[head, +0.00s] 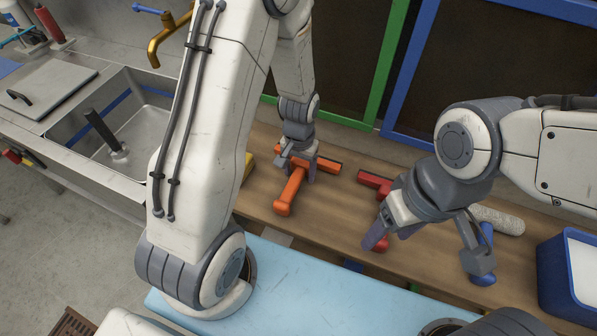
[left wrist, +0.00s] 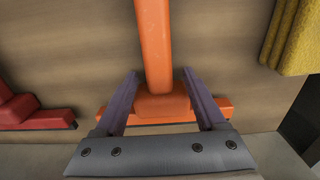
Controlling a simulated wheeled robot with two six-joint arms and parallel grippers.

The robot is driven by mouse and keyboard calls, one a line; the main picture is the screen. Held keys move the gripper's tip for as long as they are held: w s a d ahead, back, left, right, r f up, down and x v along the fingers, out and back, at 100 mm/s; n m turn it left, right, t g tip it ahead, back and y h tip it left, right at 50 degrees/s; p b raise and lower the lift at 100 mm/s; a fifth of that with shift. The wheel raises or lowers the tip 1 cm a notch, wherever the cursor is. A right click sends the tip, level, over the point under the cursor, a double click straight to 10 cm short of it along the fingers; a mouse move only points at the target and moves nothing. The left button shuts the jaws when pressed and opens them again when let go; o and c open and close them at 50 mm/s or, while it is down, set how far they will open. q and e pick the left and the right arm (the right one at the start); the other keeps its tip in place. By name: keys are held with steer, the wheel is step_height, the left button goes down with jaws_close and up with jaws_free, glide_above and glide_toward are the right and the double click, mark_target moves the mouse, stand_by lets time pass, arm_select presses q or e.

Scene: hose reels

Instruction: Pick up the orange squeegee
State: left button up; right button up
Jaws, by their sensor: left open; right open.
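The orange squeegee (head: 289,194) lies on the wooden worktop, its handle toward me and its dark-edged head across the far end. My left gripper (head: 301,172) is open above it, by the joint of handle and head. In the left wrist view my left gripper (left wrist: 160,80) has one finger on each side of the squeegee's thick neck (left wrist: 161,105), with gaps showing on both sides. The handle runs up out of that picture. My right gripper (head: 391,240) is open over the red squeegee (head: 372,181) and partly hides it.
A yellow cloth-like thing (left wrist: 293,38) lies beside the orange squeegee. A blue tool (head: 487,238), a pale roller (head: 500,221) and a blue bin (head: 552,268) are at the right. A sink (head: 139,130) with a brass tap (head: 166,38) is at the left. Framed panels stand behind.

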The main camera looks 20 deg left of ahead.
mark_target(300, 169)
arm_select(q)
jaws_close()
stand_by(0.3)
steer(key=shift+w+r, duration=0.1)
steer(key=shift+r, duration=0.45)
step_height(300, 169, up, 3)
steer(key=shift+f, duration=0.15)
steer(key=w+d+r+b, duration=0.1)
steer(key=w+d+r, duration=0.1)
steer(key=d+r, duration=0.5)
steer(key=d, duration=0.4)
steer(key=shift+w+d, duration=0.2)
